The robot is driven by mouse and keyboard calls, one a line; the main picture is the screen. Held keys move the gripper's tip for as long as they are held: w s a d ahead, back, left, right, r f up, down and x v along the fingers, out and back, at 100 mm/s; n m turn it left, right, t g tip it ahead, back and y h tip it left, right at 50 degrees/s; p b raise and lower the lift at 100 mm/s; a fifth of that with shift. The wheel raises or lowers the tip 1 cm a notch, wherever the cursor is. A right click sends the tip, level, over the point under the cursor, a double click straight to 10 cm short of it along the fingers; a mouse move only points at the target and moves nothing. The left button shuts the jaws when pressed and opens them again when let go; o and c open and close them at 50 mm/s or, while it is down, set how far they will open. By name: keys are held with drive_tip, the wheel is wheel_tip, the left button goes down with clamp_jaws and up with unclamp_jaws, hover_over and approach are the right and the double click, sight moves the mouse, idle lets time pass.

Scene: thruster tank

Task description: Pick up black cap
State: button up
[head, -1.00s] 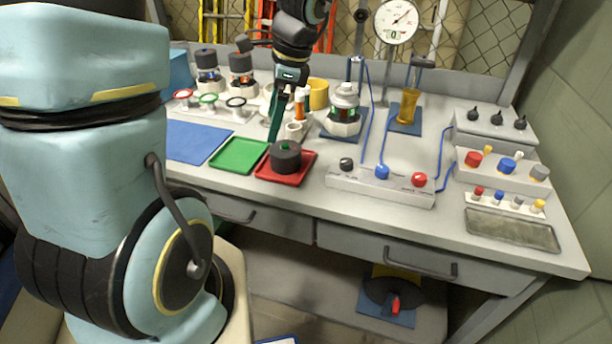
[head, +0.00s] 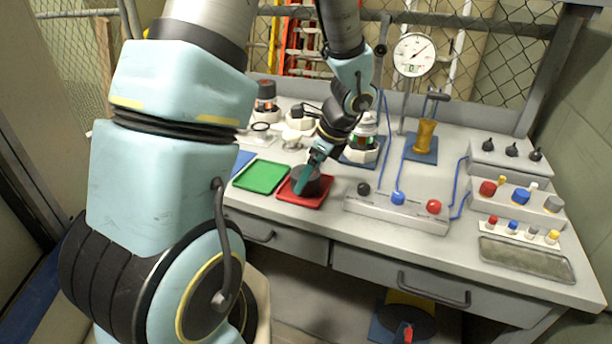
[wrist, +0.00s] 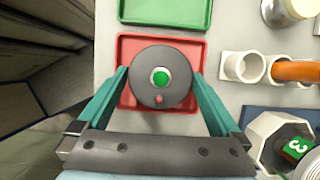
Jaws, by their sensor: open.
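The black cap (wrist: 146,88) is a dark round disc with a green centre and a small red dot. It sits on the red tray (wrist: 128,50). In the head view the black cap (head: 312,183) is partly hidden by my gripper, and the red tray (head: 290,196) shows around it. My gripper (head: 304,186) reaches down over the tray from above. In the wrist view my gripper (wrist: 160,85) is open, with one teal finger on each side of the cap. I cannot tell whether the fingers touch it.
A green tray (head: 262,176) lies just left of the red tray. A panel with black, blue and red knobs (head: 398,208) stands to the right. White ring holders (wrist: 240,67) with an orange tube (wrist: 295,70) are near the gripper's right side. A white pump-like part (head: 362,150) stands behind.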

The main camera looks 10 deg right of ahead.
drive_tip(key=shift+a+f, duration=0.2)
drive_tip(key=shift+f, duration=0.25)
drive_tip(key=c, duration=1.1)
